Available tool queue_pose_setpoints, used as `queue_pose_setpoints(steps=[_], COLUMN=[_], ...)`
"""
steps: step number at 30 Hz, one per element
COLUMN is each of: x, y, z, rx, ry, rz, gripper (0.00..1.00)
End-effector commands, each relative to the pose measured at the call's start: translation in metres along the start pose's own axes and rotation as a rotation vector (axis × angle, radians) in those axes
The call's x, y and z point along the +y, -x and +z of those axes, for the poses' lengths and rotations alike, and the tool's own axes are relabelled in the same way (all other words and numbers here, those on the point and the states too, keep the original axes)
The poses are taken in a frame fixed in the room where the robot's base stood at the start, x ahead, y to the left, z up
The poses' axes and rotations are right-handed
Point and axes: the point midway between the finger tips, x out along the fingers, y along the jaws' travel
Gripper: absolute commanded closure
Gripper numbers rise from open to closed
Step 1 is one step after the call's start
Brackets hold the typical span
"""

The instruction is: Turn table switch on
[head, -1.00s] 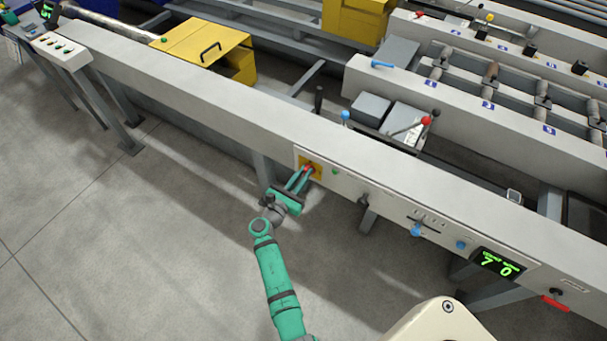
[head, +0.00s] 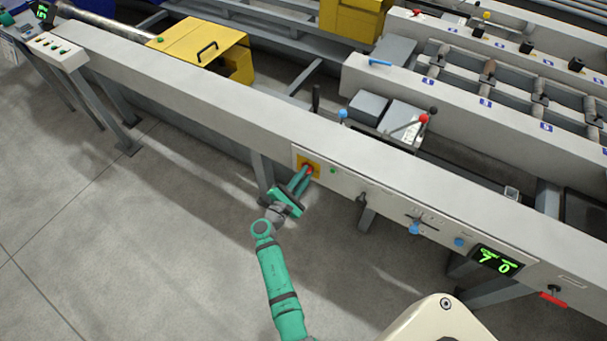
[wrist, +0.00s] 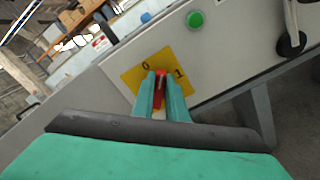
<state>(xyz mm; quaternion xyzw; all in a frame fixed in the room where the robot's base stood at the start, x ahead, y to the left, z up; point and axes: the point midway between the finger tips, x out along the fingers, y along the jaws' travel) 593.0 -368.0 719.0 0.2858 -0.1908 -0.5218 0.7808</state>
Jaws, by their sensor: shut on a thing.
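The table switch is a red rotary knob (wrist: 161,77) on a yellow plate (wrist: 133,78) marked 0 and 1. In the head view the yellow plate (head: 301,160) is on the front face of the runout table (head: 215,108), with the red knob (head: 309,169) at its middle. My green gripper (head: 303,176) reaches the plate from below. In the wrist view the gripper fingers (wrist: 162,88) are shut on the red knob, one on each side. The knob's lower part is partly hidden between the fingers. A green button or lamp (wrist: 195,20) is beside the plate.
Along the panel to the right are a black lever (head: 362,197), blue knobs (head: 414,229) and a green digital display (head: 496,261) reading 7 and 0. A table leg (head: 262,170) stands just left of my gripper. The floor in front is clear.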

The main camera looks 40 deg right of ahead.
Motion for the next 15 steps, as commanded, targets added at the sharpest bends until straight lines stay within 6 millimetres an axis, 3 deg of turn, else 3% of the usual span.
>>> queue_pose_setpoints(steps=[15], x=[-0.0088], y=[0.0005], z=[-0.0022], rx=[0.000], ry=[-0.485], rz=[0.000], gripper=[1.00])
